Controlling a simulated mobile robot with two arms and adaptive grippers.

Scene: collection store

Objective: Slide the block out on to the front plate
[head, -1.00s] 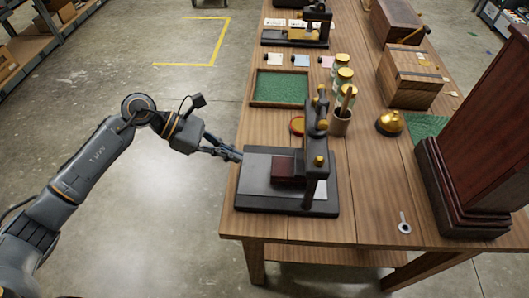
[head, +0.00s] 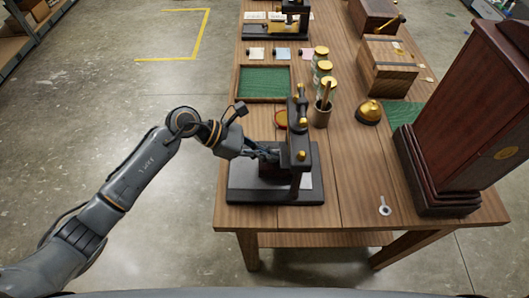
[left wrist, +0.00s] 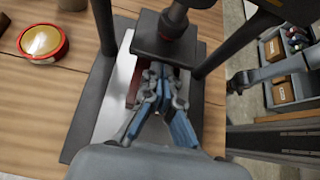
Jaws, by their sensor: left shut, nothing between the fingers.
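A black press with brass knobs (head: 299,118) stands on the near left of the wooden table. Its dark base carries a flat grey plate (head: 245,176). The dark red block (head: 272,172) sits on the base beneath the press head, partly covered by my gripper. My left gripper (head: 271,154) reaches in from the left between the uprights, at the block. In the left wrist view its fingers (left wrist: 158,85) are shut with nothing between them, below the press's platen (left wrist: 165,45). A red edge of the block (left wrist: 133,84) shows beside the fingers; I cannot tell whether they touch. My right gripper is out of view.
A green-lined tray (head: 264,83), several gold-lidded jars (head: 320,66) and a cup with a brush (head: 322,113) stand behind the press. A brass bell (head: 369,111) and a tall dark wooden case (head: 455,110) stand to the right. A small metal key-like piece (head: 384,206) lies nearer.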

